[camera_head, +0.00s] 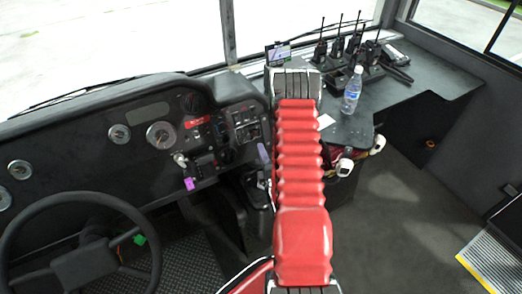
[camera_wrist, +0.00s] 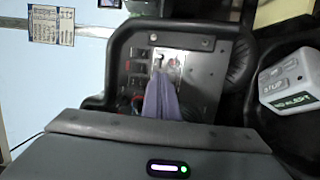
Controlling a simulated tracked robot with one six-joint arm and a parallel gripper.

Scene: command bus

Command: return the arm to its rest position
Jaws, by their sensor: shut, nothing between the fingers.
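My red arm stretches from the bottom middle of the head view up toward the windscreen, ending in a grey joint over the dashboard's right end. It hides part of the console behind it. In the wrist view my gripper (camera_wrist: 166,84) shows as pale purple fingers tapering together, shut with nothing between them. They stand out in front of a dark switch panel (camera_wrist: 136,72); I cannot tell whether they touch it. My gripper is not clearly seen in the head view.
The steering wheel (camera_head: 85,262) and dashboard (camera_head: 112,152) are left of my arm. Right of it, a desk (camera_head: 425,78) holds a water bottle (camera_head: 352,92) and several radios (camera_head: 338,45). White-ended objects (camera_head: 345,166) hang below its edge.

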